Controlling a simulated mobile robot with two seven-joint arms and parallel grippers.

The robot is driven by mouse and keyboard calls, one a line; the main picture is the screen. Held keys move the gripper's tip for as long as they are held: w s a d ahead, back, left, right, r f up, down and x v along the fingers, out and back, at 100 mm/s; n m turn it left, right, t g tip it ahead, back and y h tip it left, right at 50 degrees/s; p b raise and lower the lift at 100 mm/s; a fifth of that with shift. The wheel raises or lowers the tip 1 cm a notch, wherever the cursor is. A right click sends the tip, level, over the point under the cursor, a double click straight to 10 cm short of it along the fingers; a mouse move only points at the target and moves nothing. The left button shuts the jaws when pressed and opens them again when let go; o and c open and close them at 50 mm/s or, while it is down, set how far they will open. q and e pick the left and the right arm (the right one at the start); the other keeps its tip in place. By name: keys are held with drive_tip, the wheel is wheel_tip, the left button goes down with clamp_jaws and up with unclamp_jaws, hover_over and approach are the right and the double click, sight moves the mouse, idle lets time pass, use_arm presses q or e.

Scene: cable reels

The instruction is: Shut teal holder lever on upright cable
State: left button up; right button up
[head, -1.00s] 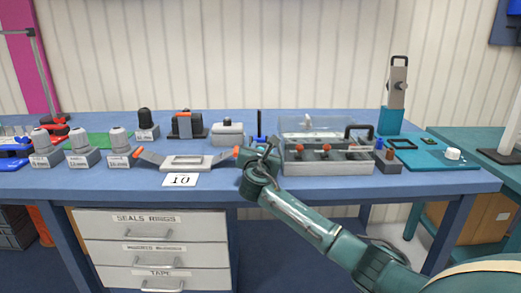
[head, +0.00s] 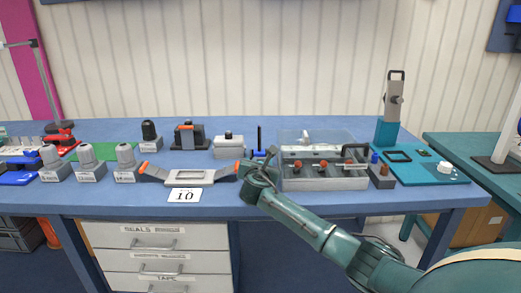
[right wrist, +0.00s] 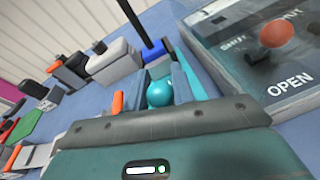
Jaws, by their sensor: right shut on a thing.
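My right gripper (head: 258,160) is low over the bench, between the grey tray with orange ends and the clear-lidded box. In the right wrist view its fingers (right wrist: 158,92) are shut on a rounded teal piece (right wrist: 160,93). It looks like the end of a teal lever; its other end is hidden. A black upright rod (head: 260,138), which may be the cable, stands in a blue base (head: 257,153) just behind the gripper. In the right wrist view, the rod (right wrist: 132,18) and blue base (right wrist: 153,50) are just beyond the fingertips. My left gripper is not in view.
The clear-lidded box (head: 325,184) with red knobs is close on the gripper's right. The grey tray (head: 190,176) is on its left, with a card marked 10 (head: 184,195) in front. A grey block (head: 228,153) stands behind. A teal post (head: 387,132) stands farther right.

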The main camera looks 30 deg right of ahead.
drive_tip(key=shift+w+r+g+y+p, duration=0.15)
drive_tip(key=shift+r+g+y+p, duration=0.15)
drive_tip(key=shift+r+p, duration=0.5)
drive_tip(key=p, duration=0.2)
drive_tip(key=g+p, duration=0.1)
drive_tip(key=p, duration=0.2)
drive_tip(key=shift+w+d+f+g+y, duration=0.3)
drive_tip(key=shift+f+y, duration=0.1)
drive_tip(key=shift+w+d+f+g+y+p, duration=0.2)
drive_tip(key=shift+g+y+p, duration=0.35)
drive_tip(key=shift+p, duration=0.5)
drive_tip(key=shift+w+d+f+g+y, duration=0.1)
drive_tip(key=shift+w+f+g+y, duration=0.4)
drive_tip(key=shift+g, duration=0.45)
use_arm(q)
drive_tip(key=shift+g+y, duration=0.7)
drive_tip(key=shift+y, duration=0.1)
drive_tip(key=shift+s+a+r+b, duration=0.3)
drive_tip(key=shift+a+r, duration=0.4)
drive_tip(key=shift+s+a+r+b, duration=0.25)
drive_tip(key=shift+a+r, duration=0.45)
use_arm(e)
drive_tip(key=shift+d+f+n+g+y, duration=0.1)
drive_tip(key=shift+f+n+g+y, duration=0.3)
drive_tip(key=shift+g, duration=0.2)
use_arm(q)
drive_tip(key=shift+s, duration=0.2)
use_arm(e)
drive_tip(key=o, duration=1)
